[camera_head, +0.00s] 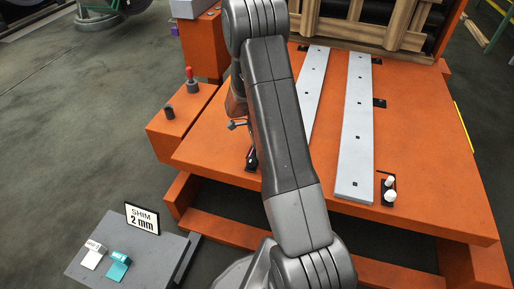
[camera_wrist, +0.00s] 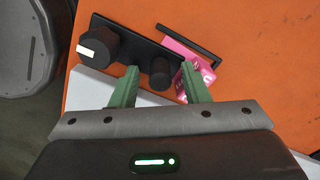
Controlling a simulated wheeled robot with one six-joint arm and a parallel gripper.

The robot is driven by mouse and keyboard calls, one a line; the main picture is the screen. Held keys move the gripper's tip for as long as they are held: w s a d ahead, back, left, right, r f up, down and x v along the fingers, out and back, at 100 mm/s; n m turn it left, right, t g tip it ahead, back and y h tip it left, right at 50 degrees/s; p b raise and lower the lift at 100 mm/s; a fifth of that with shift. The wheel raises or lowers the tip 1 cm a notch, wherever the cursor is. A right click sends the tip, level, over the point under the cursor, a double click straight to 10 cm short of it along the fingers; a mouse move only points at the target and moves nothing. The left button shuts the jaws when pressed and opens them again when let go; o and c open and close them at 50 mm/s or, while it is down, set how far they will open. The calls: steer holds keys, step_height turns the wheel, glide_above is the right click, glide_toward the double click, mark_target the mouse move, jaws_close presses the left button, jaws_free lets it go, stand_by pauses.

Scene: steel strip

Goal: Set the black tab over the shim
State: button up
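In the wrist view, a black plate (camera_wrist: 125,42) carries a large black knob (camera_wrist: 100,46) with a white mark and a smaller black knob (camera_wrist: 160,72). A thin black angled bar (camera_wrist: 190,42), which may be the tab, lies beside the plate's right end. A pink shim (camera_wrist: 184,50) with pale lettering lies between bar and small knob, partly hidden by a finger. My gripper (camera_wrist: 160,70) is open, its green fingers on either side of the small knob. I cannot tell if they touch it. In the head view my arm hides most of this spot.
A grey stand (camera_head: 143,262) holds a white piece (camera_head: 93,256), a teal piece (camera_head: 118,266) and a "SHIM 2 mm" sign (camera_head: 142,218). Long steel strips (camera_head: 357,130) lie on the orange table (camera_head: 425,150). Another black fixture with white knobs (camera_head: 389,189) stands at right.

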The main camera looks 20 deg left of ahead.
step_height(320, 180, up, 14)
steer(key=p, duration=0.3)
stand_by(0.3)
steer(key=shift+f, duration=0.2)
step_height(320, 180, down, 14)
steer(key=b, duration=0.3)
steer(key=shift+r, duration=0.15)
steer(key=shift+r, duration=0.1)
stand_by(0.3)
steer(key=shift+f, duration=0.35)
steer(key=shift+a+r+n, duration=0.2)
steer(key=shift+a+n, duration=0.15)
steer(key=shift+n, duration=0.25)
steer(key=shift+s+a+n, duration=0.15)
steer(key=shift+a+n, duration=0.25)
steer(key=shift+n, duration=0.35)
steer(key=shift+s+a+n, duration=0.15)
steer(key=shift+a+n, duration=0.2)
steer(key=shift+n, duration=0.4)
steer(key=shift+r, duration=0.1)
